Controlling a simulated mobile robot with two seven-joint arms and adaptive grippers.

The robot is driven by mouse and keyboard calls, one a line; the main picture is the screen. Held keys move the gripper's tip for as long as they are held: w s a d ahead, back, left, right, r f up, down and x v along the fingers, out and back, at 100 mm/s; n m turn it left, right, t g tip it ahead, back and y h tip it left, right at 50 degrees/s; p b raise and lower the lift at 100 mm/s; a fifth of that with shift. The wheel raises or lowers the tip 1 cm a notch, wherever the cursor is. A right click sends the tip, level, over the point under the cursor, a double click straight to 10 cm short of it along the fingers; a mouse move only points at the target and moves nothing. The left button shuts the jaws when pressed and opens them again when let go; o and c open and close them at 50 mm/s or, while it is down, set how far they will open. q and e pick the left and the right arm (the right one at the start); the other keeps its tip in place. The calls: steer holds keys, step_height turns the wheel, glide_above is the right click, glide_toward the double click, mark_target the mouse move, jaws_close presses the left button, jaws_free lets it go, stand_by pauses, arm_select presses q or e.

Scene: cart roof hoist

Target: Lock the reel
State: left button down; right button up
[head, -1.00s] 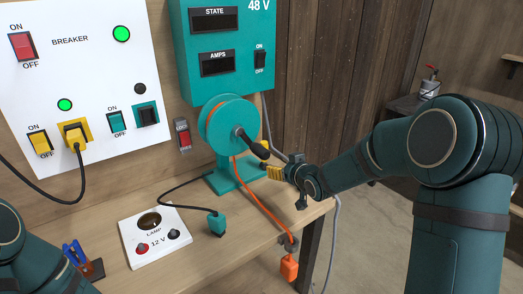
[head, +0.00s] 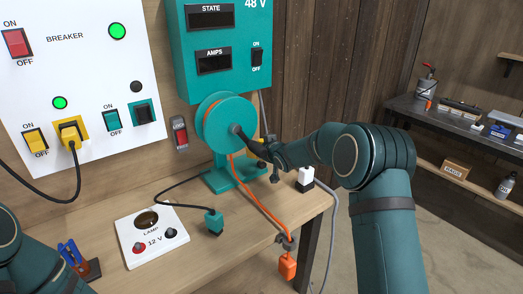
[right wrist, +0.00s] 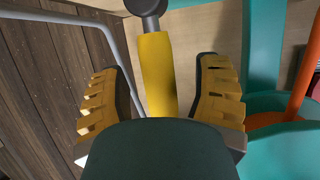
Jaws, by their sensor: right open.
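The teal reel (head: 228,122) with orange cord stands on the bench below the 48 V box. A dark crank arm comes off its front. My right gripper (head: 262,150) is beside the reel's right side, its fingers largely hidden by the wrist in the head view. In the right wrist view the gripper (right wrist: 162,100) is open. A yellow lever (right wrist: 157,70) with a dark round joint at its far end lies between the fingers, with gaps on both sides. The reel (right wrist: 275,140) shows at the right edge there. My left arm shows at lower left, without its gripper.
The breaker panel (head: 85,75) stands at the left, and the 48 V box (head: 220,90) is above the reel. A lamp box (head: 150,236), a teal plug (head: 214,222) and an orange connector (head: 287,266) are around the bench front. A white block (head: 305,179) is near the right edge.

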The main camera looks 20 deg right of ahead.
jaws_close()
stand_by(0.4)
